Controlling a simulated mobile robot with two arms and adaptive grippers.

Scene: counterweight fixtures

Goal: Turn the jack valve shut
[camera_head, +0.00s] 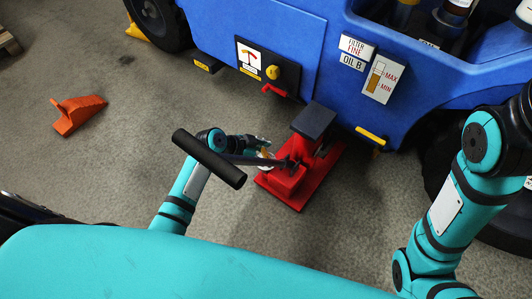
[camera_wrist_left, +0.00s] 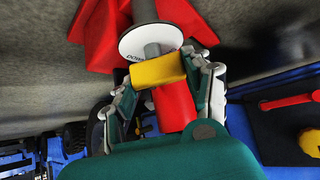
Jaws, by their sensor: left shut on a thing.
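The red floor jack (camera_head: 283,184) stands on the concrete beside the blue vehicle, its dark square pad (camera_head: 313,121) close to the vehicle's side. A lever with a black grip (camera_head: 210,159) sticks out from the jack toward the left. My left gripper (camera_head: 262,151) is low behind the lever, at the jack's left side. In the left wrist view, its fingers are shut on the yellow valve handle (camera_wrist_left: 157,70). Behind the handle is a white disc (camera_wrist_left: 146,42) with small lettering that I cannot read for certain. My right gripper is out of view.
The blue vehicle (camera_head: 300,35) fills the back, with a red handle (camera_head: 273,90) and yellow knob on a side panel. An orange wedge (camera_head: 78,114) lies on the floor at the left. The floor between wedge and jack is clear.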

